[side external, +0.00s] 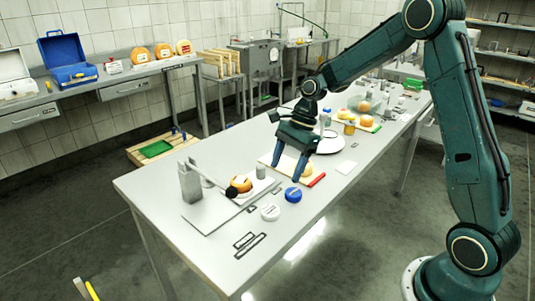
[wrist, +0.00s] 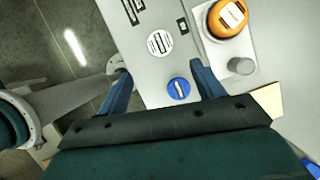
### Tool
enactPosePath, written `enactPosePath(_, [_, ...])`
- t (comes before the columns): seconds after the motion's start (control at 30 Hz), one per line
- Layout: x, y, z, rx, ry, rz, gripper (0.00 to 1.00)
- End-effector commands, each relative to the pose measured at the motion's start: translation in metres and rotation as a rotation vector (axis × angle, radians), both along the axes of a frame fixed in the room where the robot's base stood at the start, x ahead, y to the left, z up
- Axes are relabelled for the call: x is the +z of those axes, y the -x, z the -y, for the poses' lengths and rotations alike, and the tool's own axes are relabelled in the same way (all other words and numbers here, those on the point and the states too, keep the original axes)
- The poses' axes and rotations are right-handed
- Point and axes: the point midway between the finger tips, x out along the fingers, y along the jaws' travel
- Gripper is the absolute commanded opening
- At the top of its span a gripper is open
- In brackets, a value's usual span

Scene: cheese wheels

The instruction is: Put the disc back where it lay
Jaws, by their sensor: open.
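A blue disc (side external: 293,195) with a pale label lies flat on the grey table. In the wrist view the blue disc (wrist: 179,90) appears between my fingertips, closer to the right one. A white disc (side external: 270,212) with dark print lies beside it; it also shows in the wrist view (wrist: 160,43). My gripper (side external: 289,176) is open and empty, pointing down over the table, behind the blue disc in the side view. In the wrist view my gripper's fingers (wrist: 161,82) are spread wide apart. I cannot tell which disc the task means.
An orange cheese wheel (side external: 241,183) sits on a scale near a grey cylinder (side external: 261,171). Dark-outlined markings (side external: 250,244) are near the front edge.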

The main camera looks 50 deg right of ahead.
Motion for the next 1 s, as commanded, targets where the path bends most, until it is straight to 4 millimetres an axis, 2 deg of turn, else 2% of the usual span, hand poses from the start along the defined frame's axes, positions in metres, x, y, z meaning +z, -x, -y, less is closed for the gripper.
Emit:
enactPosePath(0.57, [0.004,0.002,-0.002,0.019,0.009,0.013,0.67])
enactPosePath(0.77, [0.025,0.013,-0.009,0.123,0.054,0.075,0.67])
enactPosePath(1.0, [0.067,0.043,-0.023,0.365,0.161,0.207,0.67])
